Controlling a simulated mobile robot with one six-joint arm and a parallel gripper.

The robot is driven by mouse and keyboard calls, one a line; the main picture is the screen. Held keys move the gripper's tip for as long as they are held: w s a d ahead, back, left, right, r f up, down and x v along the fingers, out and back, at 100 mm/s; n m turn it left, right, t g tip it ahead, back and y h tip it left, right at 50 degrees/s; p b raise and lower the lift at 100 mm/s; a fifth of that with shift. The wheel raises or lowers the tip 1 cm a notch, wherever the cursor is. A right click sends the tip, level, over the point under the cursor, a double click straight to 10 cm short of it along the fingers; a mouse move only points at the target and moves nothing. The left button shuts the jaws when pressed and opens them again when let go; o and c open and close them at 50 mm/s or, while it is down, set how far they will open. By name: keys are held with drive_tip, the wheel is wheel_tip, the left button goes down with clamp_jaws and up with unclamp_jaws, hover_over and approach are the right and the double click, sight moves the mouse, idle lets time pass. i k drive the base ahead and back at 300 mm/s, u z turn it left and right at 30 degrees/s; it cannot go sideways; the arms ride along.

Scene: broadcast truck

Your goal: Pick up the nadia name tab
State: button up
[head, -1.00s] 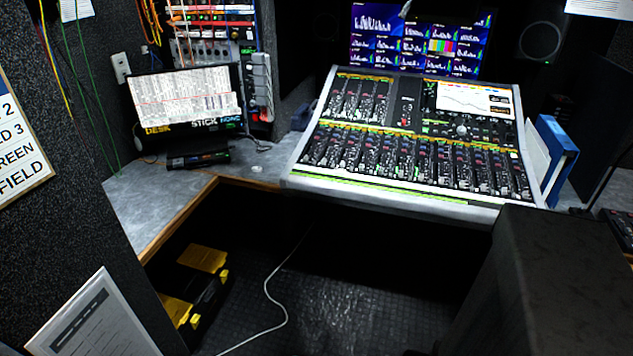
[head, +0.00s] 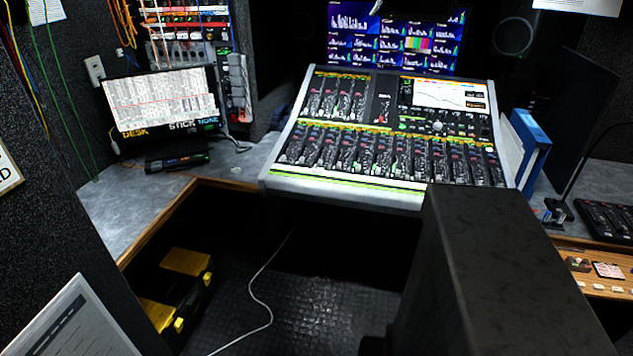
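I cannot make out a tab that reads "nadia" in the head view. Several small pale tabs (head: 597,287) lie along the wooden ledge at the right edge, too small to read. A pinkish card (head: 608,270) lies just behind them, and its marks are also unreadable. Labels reading DESK (head: 134,133) and STICK (head: 185,125), with a blue one beside them, sit along the lower edge of the left screen. My gripper is not in view.
A large dark block (head: 510,270), perhaps a chair back, stands in the right foreground. The mixing console (head: 345,193) fills the middle desk. A blue binder (head: 535,150) stands at its right. A black-and-yellow case (head: 190,262) and a white cable (head: 252,290) lie on the floor.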

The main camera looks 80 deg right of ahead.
sight(318, 170)
drive_tip(key=u, duration=0.4)
drive_tip(key=k, duration=1.15)
drive_tip(key=z, duration=0.15)
